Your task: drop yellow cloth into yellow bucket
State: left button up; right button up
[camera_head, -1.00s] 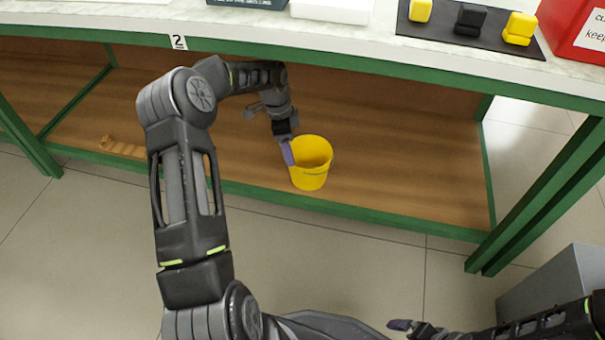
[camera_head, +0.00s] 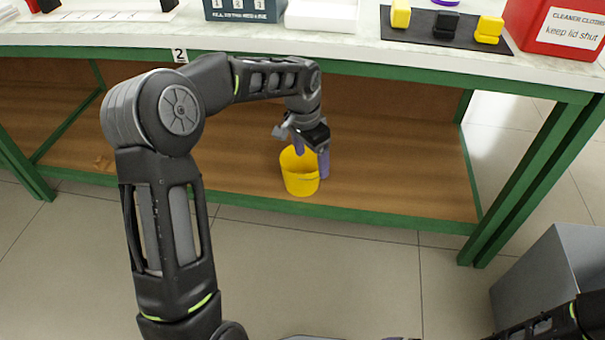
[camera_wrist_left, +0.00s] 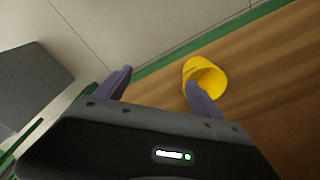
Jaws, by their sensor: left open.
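The yellow bucket (camera_head: 299,184) stands upright on the wooden lower shelf (camera_head: 400,190), near its front edge. It also shows in the left wrist view (camera_wrist_left: 204,70), partly behind one finger. My left gripper (camera_head: 311,157) is open at the bucket's right side and overlaps its rim in the head view. Its purple fingers (camera_wrist_left: 160,80) are apart, with nothing between them in the left wrist view. I cannot tell whether they touch the bucket. No yellow cloth can be made out; the bucket's inside is partly hidden. Only a sliver of my right gripper shows at the bottom edge.
The white worktop (camera_head: 330,43) overhangs the shelf, with a green front rail (camera_head: 240,206). A black mat (camera_head: 415,40) with yellow and black blocks and a red bin (camera_head: 560,28) stand on top. A grey box (camera_head: 555,275) is on the floor at right.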

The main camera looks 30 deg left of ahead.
pick_arm(q)
jog(key=shift+n, duration=0.9)
jog(key=d+r, duration=0.3)
jog(key=shift+s+d+r, duration=0.1)
jog(key=shift+s+d, duration=0.15)
jog(key=shift+d, duration=0.1)
